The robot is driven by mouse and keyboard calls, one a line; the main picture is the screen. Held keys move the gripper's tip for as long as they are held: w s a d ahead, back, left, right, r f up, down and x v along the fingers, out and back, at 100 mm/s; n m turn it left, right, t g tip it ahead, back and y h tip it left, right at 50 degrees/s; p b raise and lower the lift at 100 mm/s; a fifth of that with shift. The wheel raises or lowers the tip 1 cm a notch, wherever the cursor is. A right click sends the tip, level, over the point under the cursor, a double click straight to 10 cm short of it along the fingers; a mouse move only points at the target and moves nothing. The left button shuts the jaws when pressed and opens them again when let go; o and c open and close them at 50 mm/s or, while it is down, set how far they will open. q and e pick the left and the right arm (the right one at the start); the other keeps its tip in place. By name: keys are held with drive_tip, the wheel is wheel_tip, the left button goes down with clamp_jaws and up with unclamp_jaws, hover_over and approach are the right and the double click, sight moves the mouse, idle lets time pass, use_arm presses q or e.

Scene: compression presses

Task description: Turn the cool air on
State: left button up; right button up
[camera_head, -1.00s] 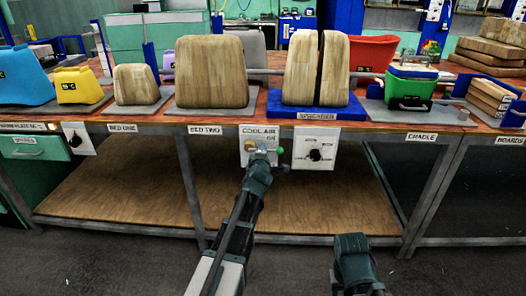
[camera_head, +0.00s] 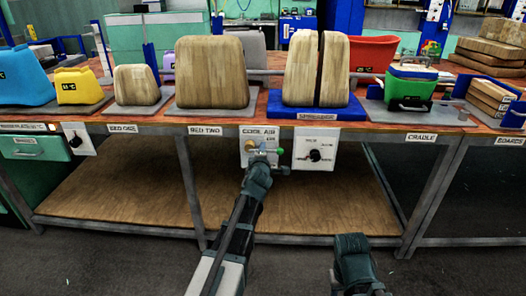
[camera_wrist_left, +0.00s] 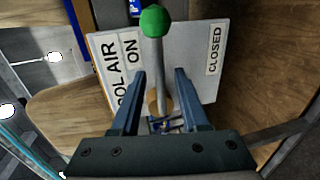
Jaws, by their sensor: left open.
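The cool air panel (camera_head: 244,160) is a white plate on the front of the bench, and it fills the middle of the left wrist view (camera_wrist_left: 200,85). Its lever (camera_wrist_left: 157,60) has a grey stem, a brass pivot (camera_wrist_left: 153,102) and a green knob (camera_wrist_left: 155,20). In the head view the green knob (camera_head: 280,152) lies to the right of the pivot, so the lever is about level. ON and CLOSED are printed on opposite sides of it. My left gripper (camera_wrist_left: 160,75) is open, with a finger on each side of the stem in the picture; contact is unclear. My right gripper (camera_head: 352,245) is low; its jaws are unclear.
A white panel with a black knob (camera_head: 315,155) is just right of the cool air panel. Another knob panel (camera_head: 78,139) is at far left. A wooden shelf (camera_head: 120,195) lies below.

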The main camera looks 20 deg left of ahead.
use_arm(q)
drive_tip(key=p+v, duration=0.2)
drive_tip(key=v, duration=1)
drive_tip(key=shift+s, duration=0.3)
drive_tip(key=s+d+f+m+g+h, duration=0.1)
drive_tip(key=s+d+f+m+g, duration=0.6)
drive_tip(key=d+f+m, duration=0.35)
drive_tip(key=s+d+f+m+g+h, duration=0.1)
drive_tip(key=s+d+f+m+g, duration=0.3)
drive_tip(key=s+m, duration=0.35)
drive_tip(key=s+d+f+m+g+h, duration=0.1)
drive_tip(key=s+d+f+m+g, duration=0.35)
drive_tip(key=s, duration=0.45)
wheel_tip(320, 180, up, 33)
drive_tip(key=d+m+p, duration=0.1)
drive_tip(key=m+p, duration=0.1)
drive_tip(key=p, duration=2.9)
drive_tip(key=shift+s+m+p, duration=0.25)
drive_tip(key=shift+m+p, duration=0.1)
